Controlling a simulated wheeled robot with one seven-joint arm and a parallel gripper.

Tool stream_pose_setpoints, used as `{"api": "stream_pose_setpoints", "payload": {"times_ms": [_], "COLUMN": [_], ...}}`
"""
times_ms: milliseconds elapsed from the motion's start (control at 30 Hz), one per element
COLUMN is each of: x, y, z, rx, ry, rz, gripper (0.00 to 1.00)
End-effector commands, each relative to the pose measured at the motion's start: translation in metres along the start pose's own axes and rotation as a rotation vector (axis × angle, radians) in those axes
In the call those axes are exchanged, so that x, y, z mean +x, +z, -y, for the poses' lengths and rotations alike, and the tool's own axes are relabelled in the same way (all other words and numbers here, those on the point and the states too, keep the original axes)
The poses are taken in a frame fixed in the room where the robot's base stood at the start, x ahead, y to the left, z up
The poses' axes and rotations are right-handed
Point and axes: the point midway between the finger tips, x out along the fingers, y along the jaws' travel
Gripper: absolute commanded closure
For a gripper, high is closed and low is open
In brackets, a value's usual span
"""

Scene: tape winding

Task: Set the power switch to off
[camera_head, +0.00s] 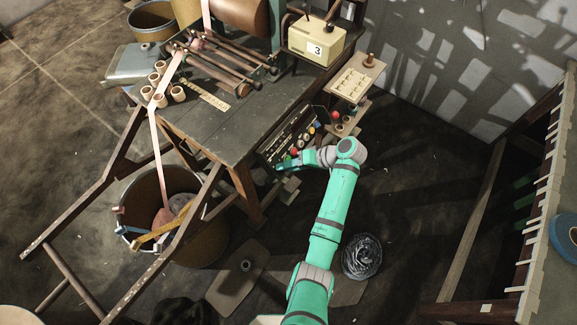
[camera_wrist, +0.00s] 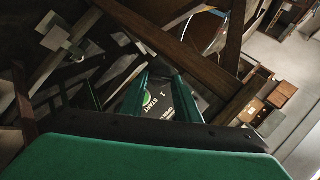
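The dark control panel (camera_head: 291,137) is mounted on the side of the workbench, with small coloured knobs or buttons along it. I cannot tell which of them is the power switch. My gripper (camera_head: 284,167) is at the panel's lower left end, close to it; contact cannot be made out. In the wrist view my gripper (camera_wrist: 160,97) shows two green fingers standing apart, with nothing held. A plate with a green START mark (camera_wrist: 147,99) shows between and beyond them. No power switch marking is readable.
The workbench (camera_head: 212,130) carries rollers, small spools (camera_head: 160,92) and a counter box (camera_head: 316,40) reading 3. A bin (camera_head: 203,248) stands below it at left. A small shelf (camera_head: 355,78) is beyond the panel. A wire coil (camera_head: 362,257) lies right of my arm. Floor at right is partly clear.

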Motion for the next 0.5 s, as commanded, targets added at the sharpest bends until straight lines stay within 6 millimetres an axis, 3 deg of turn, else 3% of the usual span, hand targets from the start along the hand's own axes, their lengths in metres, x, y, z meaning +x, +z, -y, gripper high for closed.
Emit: {"api": "stream_pose_setpoints", "payload": {"times_ms": [33, 100, 500], "x": [-0.0005, -0.0004, -0.0088], "y": [0.0009, 0.0008, -0.0003], "z": [-0.0017, -0.0015, -0.0012], "rx": [0.003, 0.002, 0.002], "ry": [0.002, 0.002, 0.001], "rz": [0.000, 0.000, -0.003], "gripper": [0.61, 0.52, 0.52]}}
